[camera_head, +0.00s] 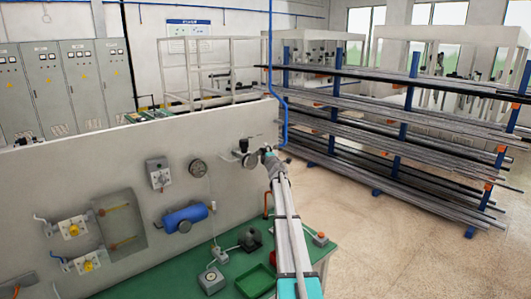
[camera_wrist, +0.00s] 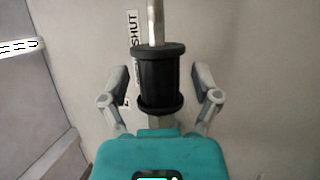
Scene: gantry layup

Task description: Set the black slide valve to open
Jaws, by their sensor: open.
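The black slide valve (camera_wrist: 156,84) is a ribbed-end black sleeve on a pale metal pipe (camera_wrist: 155,22) in the wrist view. A white label (camera_wrist: 132,40) behind it reads "SHUT" near the sleeve's upper end; its lower part is mostly hidden by the sleeve. My gripper (camera_wrist: 161,72) is open, with one finger on each side of the sleeve and a visible gap on both sides. In the head view my gripper (camera_head: 268,154) is at the right part of the pale panel, and I cannot make out the slide valve clearly there.
A green bench (camera_head: 160,280) with a green tray (camera_head: 256,281) stands below. A pipe rack (camera_head: 400,130) is at right; open floor lies before it.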

